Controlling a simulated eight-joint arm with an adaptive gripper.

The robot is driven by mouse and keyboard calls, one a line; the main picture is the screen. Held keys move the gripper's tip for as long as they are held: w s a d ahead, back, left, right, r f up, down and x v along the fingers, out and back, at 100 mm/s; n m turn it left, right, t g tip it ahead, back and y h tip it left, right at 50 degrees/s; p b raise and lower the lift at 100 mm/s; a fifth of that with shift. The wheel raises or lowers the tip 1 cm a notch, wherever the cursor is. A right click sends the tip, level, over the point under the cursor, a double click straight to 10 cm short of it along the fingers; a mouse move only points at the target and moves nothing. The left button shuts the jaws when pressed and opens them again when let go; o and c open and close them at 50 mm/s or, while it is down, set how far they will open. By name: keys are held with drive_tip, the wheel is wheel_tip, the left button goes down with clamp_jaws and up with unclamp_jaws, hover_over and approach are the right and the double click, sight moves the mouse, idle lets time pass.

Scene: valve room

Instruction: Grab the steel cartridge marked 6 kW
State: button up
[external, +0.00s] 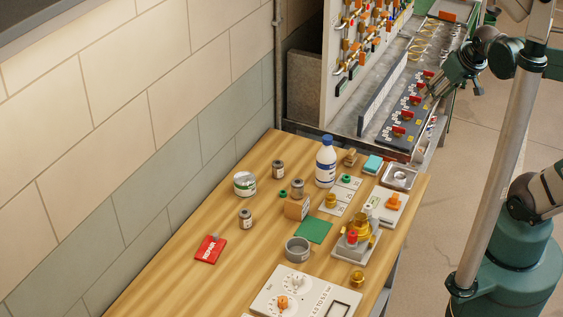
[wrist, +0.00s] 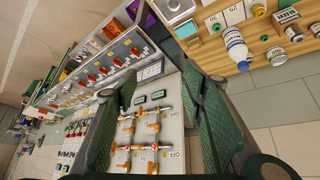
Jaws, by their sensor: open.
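I cannot read a 6 kW mark on anything, so I cannot tell which thing is the steel cartridge. Several small grey cylinders with labels stand on the wooden table, among them one at the back (external: 277,170), one by the white bottle (external: 297,188) and one nearer the front (external: 245,219). In the wrist view a grey labelled cylinder (wrist: 288,16) shows at the upper right. My gripper (external: 431,92) is over the bench with the red levers, beyond the table. Its green-padded fingers (wrist: 152,95) are apart with nothing between them, in front of a panel with orange-handled valves.
The wooden table (external: 155,270) holds a white bottle (external: 326,162), a grey pot (external: 298,249), a brass fixture (external: 360,232) and a red packet (external: 210,249). A dark strip with red levers (external: 404,122) lies on the bench below a valve panel (external: 350,45). The table's left part is clear.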

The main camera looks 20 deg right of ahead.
drive_tip(key=w+a+f+n+g, duration=0.1)
drive_tip(key=w+a+n, duration=0.1)
drive_tip(key=w+a, duration=0.35)
drive_tip(key=w+a+n+g, duration=0.1)
drive_tip(key=w+a+n, duration=0.1)
drive_tip(key=a, duration=0.6)
drive_tip(key=n+g+b, duration=0.3)
drive_tip(key=n+g, duration=0.1)
drive_tip(key=n, duration=0.7)
hover_over(245, 212)
drive_tip(key=shift+h, duration=0.3)
drive_tip(key=f, duration=2.5)
drive_tip(key=shift+w+d+f, duration=0.1)
drive_tip(key=shift+w+f, duration=0.1)
drive_tip(key=shift+f, duration=0.2)
drive_tip(key=shift+s+a+f, duration=0.15)
drive_tip(key=shift+a+f, duration=0.05)
drive_tip(key=shift+f, duration=1.25)
